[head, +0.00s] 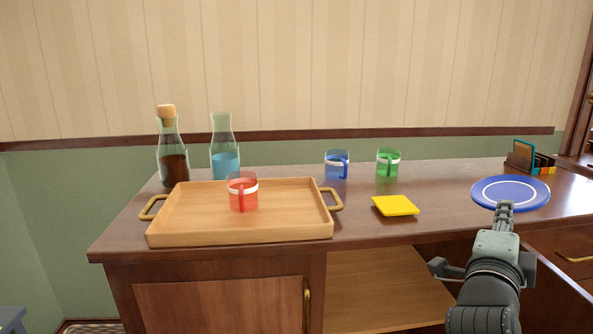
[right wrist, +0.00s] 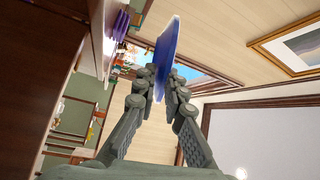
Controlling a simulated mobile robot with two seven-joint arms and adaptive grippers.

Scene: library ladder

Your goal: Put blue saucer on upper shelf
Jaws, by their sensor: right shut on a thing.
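The blue saucer (head: 510,193) is a round blue plate with a white ring, at the right of the head view. My right gripper (head: 505,208) is shut on its near edge. The right wrist view shows the saucer (right wrist: 167,50) edge-on between the fingertips of my right gripper (right wrist: 155,84). In the head view the saucer appears in front of or over the right part of the counter (head: 360,222); I cannot tell its height above the top. I cannot make out which shelf is the upper one. My left gripper is not in view.
A wooden tray (head: 290,228) holds a red mug (head: 242,195). Two bottles, a blue mug (head: 337,165) and a green mug (head: 388,163) stand behind. A yellow square dish (head: 396,206) lies right of the tray. An open compartment (head: 380,292) is below. A small rack (head: 528,158) stands at right.

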